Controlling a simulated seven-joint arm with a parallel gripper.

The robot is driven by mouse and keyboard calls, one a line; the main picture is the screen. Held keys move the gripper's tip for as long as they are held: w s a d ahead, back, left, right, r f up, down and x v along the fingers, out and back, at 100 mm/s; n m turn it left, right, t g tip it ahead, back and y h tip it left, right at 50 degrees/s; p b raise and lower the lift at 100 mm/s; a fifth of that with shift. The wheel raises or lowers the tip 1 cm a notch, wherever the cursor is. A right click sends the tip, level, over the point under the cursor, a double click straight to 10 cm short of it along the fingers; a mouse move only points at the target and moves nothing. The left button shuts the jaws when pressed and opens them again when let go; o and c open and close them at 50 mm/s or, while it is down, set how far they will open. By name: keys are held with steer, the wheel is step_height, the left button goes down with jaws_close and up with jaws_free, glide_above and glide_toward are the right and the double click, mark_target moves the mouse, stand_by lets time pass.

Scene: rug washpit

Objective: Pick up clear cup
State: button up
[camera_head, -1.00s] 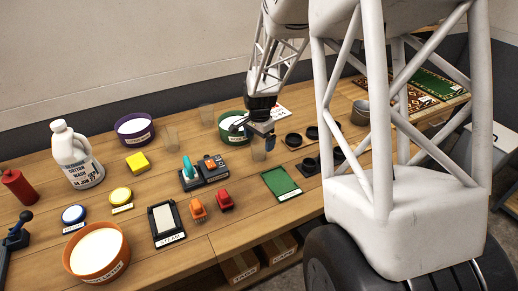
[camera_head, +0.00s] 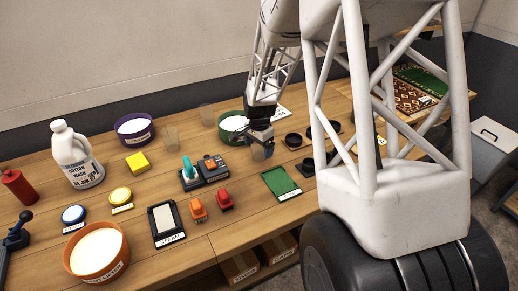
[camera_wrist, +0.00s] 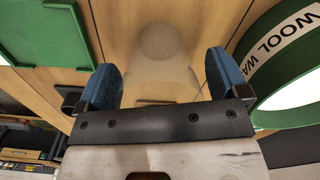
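A clear cup (camera_head: 257,154) stands on the wooden table to the right of the green bowl, partly hidden by my gripper (camera_head: 262,141). In the wrist view the clear cup (camera_wrist: 160,60) lies between the two blue finger pads of my gripper (camera_wrist: 158,85). The fingers are spread, one on each side of the cup, and look slightly apart from its walls.
The green bowl (camera_head: 223,133), labelled wool wash, is close to my gripper; its rim also shows in the wrist view (camera_wrist: 262,60). A green tray (camera_head: 282,183) lies in front. Dark round holders (camera_head: 293,140) stand to the right. A dark box with tools (camera_head: 207,172) is to the left.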

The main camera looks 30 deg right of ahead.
steer(key=c, duration=0.8)
steer(key=shift+r, duration=0.8)
step_height(320, 180, up, 2)
steer(key=s+a+r, duration=0.1)
steer(key=s+a, duration=0.3)
steer(key=s, duration=1.1)
steer(key=shift+s+a+r, duration=0.15)
steer(key=shift+s+r, duration=0.05)
